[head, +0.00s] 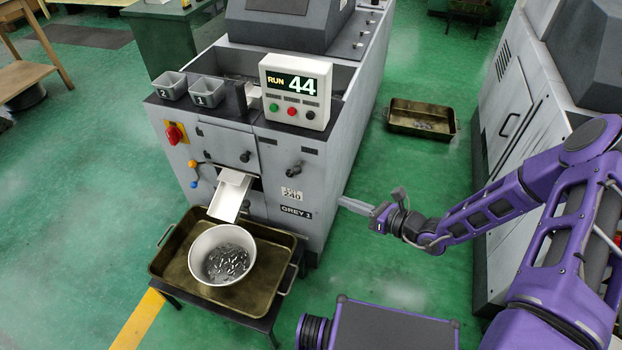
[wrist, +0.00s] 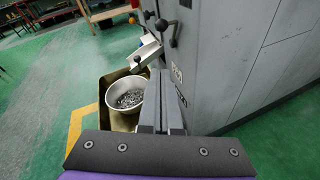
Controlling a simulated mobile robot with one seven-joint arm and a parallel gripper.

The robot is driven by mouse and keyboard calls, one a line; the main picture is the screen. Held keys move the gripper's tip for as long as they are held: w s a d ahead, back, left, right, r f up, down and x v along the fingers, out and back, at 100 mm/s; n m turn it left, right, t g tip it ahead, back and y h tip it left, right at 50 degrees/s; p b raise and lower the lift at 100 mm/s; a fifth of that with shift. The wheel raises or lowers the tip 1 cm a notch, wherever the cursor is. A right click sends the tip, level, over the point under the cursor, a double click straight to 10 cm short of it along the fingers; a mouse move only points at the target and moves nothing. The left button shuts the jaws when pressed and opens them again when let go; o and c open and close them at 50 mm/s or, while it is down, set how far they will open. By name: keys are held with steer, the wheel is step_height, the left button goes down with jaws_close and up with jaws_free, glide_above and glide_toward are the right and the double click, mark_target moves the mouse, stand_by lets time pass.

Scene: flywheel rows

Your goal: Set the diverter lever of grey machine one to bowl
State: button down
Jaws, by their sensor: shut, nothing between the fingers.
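Grey machine one (head: 330,170), labelled GREY 1, stands at the centre of the head view. Its front has a lever with an orange ball (head: 193,163), a blue ball (head: 194,184) below it, and a black-knobbed handle (head: 294,170) at the right. I cannot tell from any label which is the diverter lever. A pale chute (head: 230,196) slopes down toward a white bowl (head: 206,268) holding small metal parts. My gripper (head: 345,202) is shut and empty, right of the front face and apart from the handles. The wrist view shows its fingers (wrist: 162,90) before the bowl (wrist: 148,90).
The bowl sits in a brown tray (head: 170,270) on a low stand. The control box (head: 296,92) reads RUN 44, with cups 1 (head: 206,92) and 2 (head: 169,87) beside it. Another machine (head: 510,120) stands at right. A floor tray (head: 421,118) lies between the machines.

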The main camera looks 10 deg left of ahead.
steer(key=shift+a, duration=0.15)
steer(key=w+a+b, duration=0.1)
steer(key=w+a, duration=0.4)
steer(key=a, duration=0.6)
steer(key=shift+w+a+f, duration=0.2)
steer(key=shift+w+a, duration=0.1)
steer(key=shift+r, duration=0.25)
